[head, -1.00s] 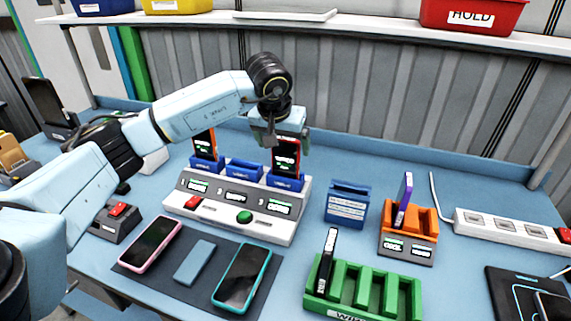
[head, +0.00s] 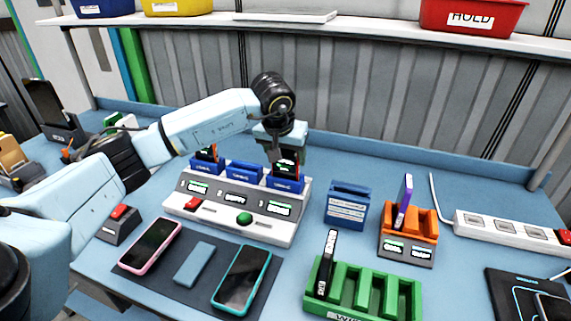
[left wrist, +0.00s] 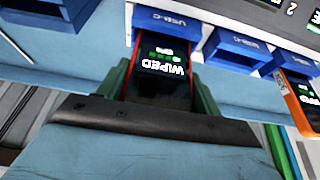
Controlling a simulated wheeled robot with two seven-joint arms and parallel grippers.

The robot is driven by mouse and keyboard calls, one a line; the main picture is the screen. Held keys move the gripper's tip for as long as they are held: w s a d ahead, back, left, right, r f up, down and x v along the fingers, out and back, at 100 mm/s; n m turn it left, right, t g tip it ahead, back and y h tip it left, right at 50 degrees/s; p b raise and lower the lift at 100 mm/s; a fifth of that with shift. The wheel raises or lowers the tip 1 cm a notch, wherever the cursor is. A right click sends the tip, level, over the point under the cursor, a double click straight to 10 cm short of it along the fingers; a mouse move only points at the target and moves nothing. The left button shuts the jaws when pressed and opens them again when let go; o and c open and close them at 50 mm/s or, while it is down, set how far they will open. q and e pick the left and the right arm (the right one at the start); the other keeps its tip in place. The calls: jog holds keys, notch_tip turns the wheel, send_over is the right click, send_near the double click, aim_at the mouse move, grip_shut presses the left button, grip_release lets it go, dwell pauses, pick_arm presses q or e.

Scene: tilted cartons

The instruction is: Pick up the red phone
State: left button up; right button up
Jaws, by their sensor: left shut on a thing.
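The red phone (head: 285,170) stands in the right-hand blue dock slot of the white dock station (head: 225,207). Its dark screen reads WIPED in the left wrist view (left wrist: 161,66), with a thin red edge showing. My left gripper (head: 286,158) reaches down from above and is shut on the phone's upper part. In the left wrist view, its green-padded fingers (left wrist: 160,88) lie on either side of the phone. The phone's lower end is hidden in the blue slot. My right gripper is not in view.
An orange phone (left wrist: 303,100) stands in the left dock slot; the middle slot (head: 244,171) is empty. Phones lie on a dark mat (head: 171,278) in front. A blue holder (head: 347,205), an orange rack (head: 408,228) and a green rack (head: 363,290) stand to the right.

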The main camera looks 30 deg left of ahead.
pick_arm(q)
notch_tip(320, 180, up, 10)
jog(key=shift+r, duration=0.1)
dwell(0.4)
jog(key=shift+r+p, duration=0.6)
jog(key=shift+p, duration=0.2)
dwell(0.5)
jog(key=shift+r, duration=0.1)
notch_tip(320, 180, up, 7)
jog(key=p, duration=0.6)
jog(key=shift+r+p, duration=0.2)
jog(key=shift+p, duration=0.1)
jog(key=shift+f, duration=0.1)
